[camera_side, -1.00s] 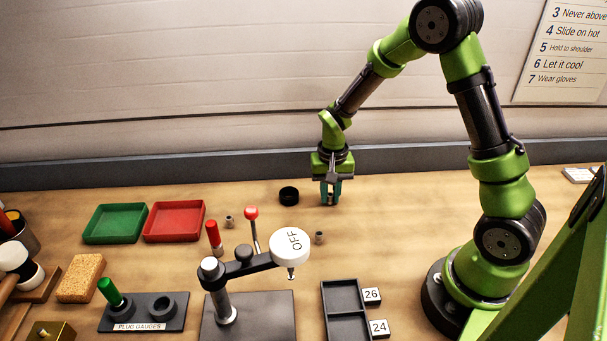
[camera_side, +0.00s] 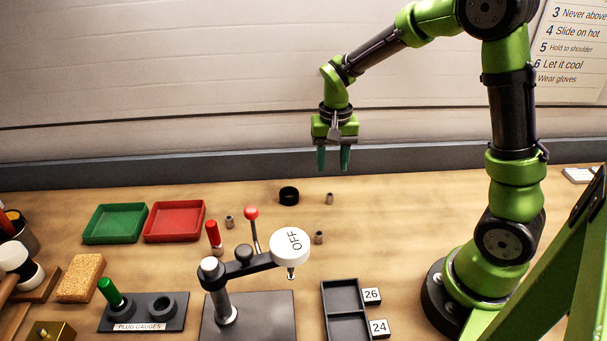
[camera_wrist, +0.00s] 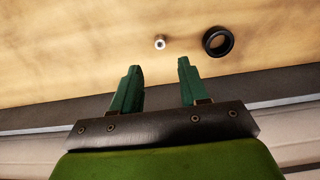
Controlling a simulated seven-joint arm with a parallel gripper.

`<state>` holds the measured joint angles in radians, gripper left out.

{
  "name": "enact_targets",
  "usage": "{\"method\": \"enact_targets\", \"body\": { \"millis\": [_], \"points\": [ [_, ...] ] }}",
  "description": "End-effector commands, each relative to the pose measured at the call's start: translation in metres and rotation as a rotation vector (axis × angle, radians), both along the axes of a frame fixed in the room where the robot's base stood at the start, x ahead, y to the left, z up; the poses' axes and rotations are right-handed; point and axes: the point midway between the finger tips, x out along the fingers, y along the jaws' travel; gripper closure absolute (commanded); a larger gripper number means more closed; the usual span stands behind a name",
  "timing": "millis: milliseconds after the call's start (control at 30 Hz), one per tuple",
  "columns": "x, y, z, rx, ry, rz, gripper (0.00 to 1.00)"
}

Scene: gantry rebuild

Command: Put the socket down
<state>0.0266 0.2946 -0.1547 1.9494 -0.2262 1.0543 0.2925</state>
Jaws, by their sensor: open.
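A small grey metal socket (camera_side: 329,198) stands on the wooden table near the back, just right of a black ring (camera_side: 288,196). In the wrist view the socket (camera_wrist: 159,43) shows beyond the fingertips, with the black ring (camera_wrist: 218,41) to its right. My gripper (camera_side: 333,168) is open and empty, raised above the table and clear of the socket. Its two green fingers also show apart in the wrist view (camera_wrist: 159,66). Two similar grey pieces stand on the table, one (camera_side: 229,221) by the red-handled plug and one (camera_side: 319,237) right of the lever.
A green tray (camera_side: 86,238) and a red tray (camera_side: 147,237) lie at the left. The table right of the socket is clear.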

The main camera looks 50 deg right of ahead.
Motion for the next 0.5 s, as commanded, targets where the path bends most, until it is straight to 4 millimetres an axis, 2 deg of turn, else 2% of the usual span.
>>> {"method": "enact_targets", "body": {
  "millis": [100,267,367,500],
  "points": [
    [0.001,0.0,0.017,-0.001,-0.002,0.001,0.56],
    [-0.002,0.003,0.031,0.006,-0.017,0.009,0.56],
    [-0.011,0.012,0.05,0.022,-0.074,0.042,0.56],
    [-0.038,0.037,0.088,0.054,-0.22,0.133,0.56]
  ]
}}
